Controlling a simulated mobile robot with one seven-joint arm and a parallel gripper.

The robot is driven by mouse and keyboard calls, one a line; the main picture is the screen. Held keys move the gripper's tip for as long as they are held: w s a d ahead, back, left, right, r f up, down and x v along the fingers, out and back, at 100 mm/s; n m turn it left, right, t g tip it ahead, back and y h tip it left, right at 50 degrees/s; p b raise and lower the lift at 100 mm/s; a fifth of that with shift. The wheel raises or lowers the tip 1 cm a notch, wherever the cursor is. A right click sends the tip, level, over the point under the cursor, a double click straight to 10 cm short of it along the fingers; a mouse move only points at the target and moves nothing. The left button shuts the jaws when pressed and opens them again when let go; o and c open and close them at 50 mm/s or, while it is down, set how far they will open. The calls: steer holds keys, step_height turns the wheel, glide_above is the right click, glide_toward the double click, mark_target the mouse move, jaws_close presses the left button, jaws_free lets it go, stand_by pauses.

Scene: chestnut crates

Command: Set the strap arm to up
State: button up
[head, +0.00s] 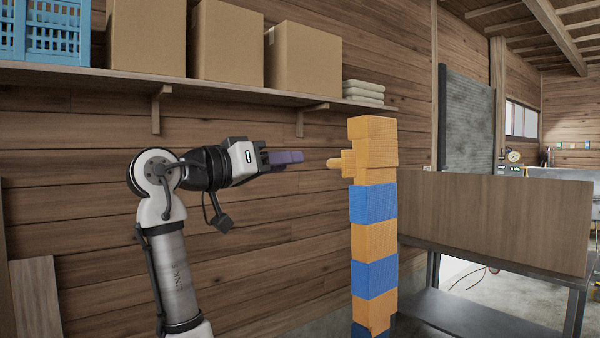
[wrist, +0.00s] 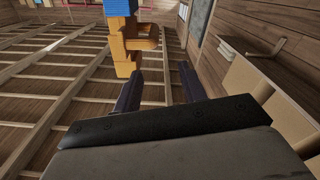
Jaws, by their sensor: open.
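A tall stack of orange and blue blocks (head: 374,205) stands right of centre in the head view. A short orange piece (head: 343,163), apparently the strap arm, juts from its upper part towards my gripper, roughly level. In the wrist view this orange piece (wrist: 146,43) shows beyond the fingers, beside the stack's orange end (wrist: 121,45). My gripper (head: 301,157) points right at about the piece's height, with a small gap between them in the head view. Its dark purple fingers stand apart in the wrist view (wrist: 161,78), with nothing between them.
A wall shelf (head: 230,87) above my arm holds cardboard boxes (head: 305,55), a blue crate (head: 55,30) and folded cloths (head: 363,92). A wooden panel (head: 495,220) on a dark-framed stand is right of the stack. The plank wall lies behind.

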steer(key=shift+s+a+r, duration=0.1)
steer(key=shift+s+a, duration=0.1)
steer(key=shift+a, duration=0.15)
steer(key=shift+d, duration=0.1)
